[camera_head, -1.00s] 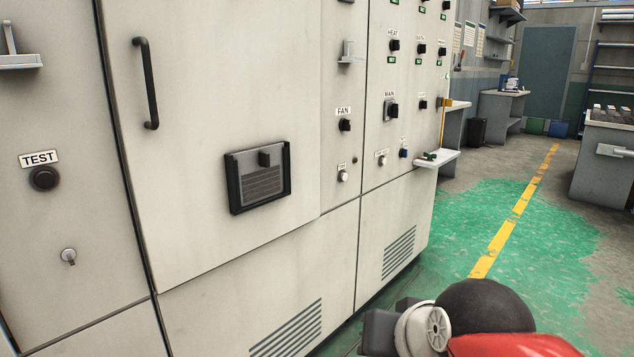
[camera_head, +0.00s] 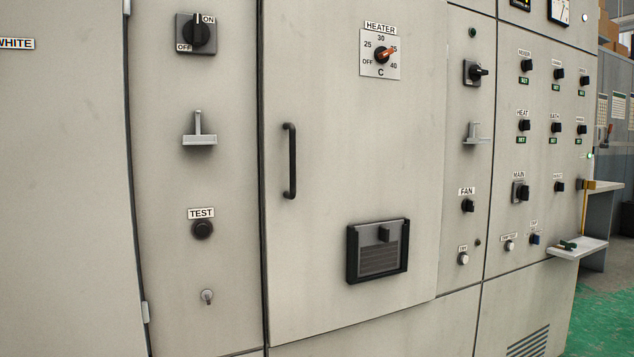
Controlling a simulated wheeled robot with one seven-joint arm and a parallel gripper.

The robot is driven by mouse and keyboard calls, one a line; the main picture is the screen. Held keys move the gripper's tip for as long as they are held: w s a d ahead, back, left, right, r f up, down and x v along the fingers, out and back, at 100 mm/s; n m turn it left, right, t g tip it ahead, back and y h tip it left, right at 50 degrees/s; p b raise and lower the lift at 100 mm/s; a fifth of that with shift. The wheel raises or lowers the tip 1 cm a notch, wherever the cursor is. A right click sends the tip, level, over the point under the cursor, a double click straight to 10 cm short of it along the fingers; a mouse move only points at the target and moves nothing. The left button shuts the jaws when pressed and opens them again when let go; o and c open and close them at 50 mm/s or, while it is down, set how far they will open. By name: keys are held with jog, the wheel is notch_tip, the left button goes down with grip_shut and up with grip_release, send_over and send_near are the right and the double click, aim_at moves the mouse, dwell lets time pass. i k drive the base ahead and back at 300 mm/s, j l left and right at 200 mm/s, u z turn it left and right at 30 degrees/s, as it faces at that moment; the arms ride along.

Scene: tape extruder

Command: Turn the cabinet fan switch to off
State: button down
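The switch labelled FAN is a small black knob (camera_head: 467,205) on the narrow grey panel right of the large cabinet door (camera_head: 350,240). Its white FAN label (camera_head: 467,191) sits just above it. The knob's exact pointer direction is too small to read. Another rotary switch marked ON and OFF (camera_head: 196,33) sits at the upper left, its handle near upright. No part of my gripper is in this view.
The door has a black vertical handle (camera_head: 290,161), a HEATER dial (camera_head: 380,52) and a dark framed vent box (camera_head: 377,251). A small white shelf (camera_head: 577,248) juts out at the right end of the cabinet. Green floor (camera_head: 605,315) is open at the lower right.

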aim_at(468, 205)
jog(key=i+l+u, duration=0.15)
jog(key=l+u, duration=0.75)
jog(key=l, duration=0.2)
jog(key=l+u, duration=0.1)
jog(key=l, duration=1.15)
jog(key=i, duration=0.05)
